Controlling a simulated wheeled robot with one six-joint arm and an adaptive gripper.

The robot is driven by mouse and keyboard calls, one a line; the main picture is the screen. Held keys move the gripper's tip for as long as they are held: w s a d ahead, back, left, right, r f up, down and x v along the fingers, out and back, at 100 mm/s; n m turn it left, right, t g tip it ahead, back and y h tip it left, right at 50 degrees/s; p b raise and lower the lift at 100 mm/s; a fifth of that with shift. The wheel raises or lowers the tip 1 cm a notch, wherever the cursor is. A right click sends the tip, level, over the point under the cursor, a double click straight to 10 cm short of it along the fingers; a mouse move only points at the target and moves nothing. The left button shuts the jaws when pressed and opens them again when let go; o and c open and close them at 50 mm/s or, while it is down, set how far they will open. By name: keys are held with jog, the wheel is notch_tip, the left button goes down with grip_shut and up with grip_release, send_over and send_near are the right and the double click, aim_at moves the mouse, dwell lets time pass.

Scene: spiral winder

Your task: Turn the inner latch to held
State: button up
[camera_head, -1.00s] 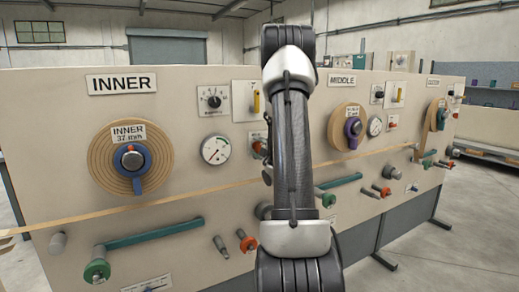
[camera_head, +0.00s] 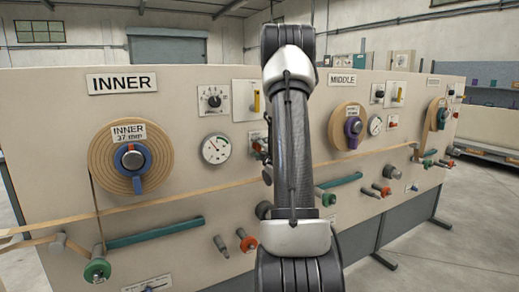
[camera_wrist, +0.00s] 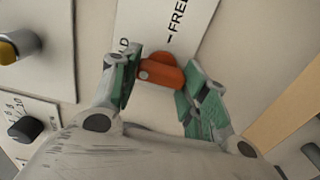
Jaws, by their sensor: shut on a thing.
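The inner latch is an orange-red turning handle (camera_wrist: 163,73) on a white label plate (camera_wrist: 155,30) in the wrist view. The plate reads FREE on one side, and a word ending in D shows beside the left finger. My gripper (camera_wrist: 157,84) is shut on the latch, its green-padded fingers on either side. I cannot tell which word the handle points to. In the head view, a small part of the latch (camera_head: 259,146) shows at the arm's left edge; my arm hides the gripper.
The INNER roll (camera_head: 105,158) with a blue hub hangs at the left of the panel. A gauge (camera_head: 216,149) and a dial (camera_head: 213,100) sit close left of my arm. A yellow knob (camera_wrist: 18,48) and black knob (camera_wrist: 25,129) lie left in the wrist view.

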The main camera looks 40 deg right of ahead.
jog(key=shift+f, duration=0.1)
jog(key=o, duration=1)
jog(key=v, duration=0.7)
jog(key=shift+s, duration=0.25)
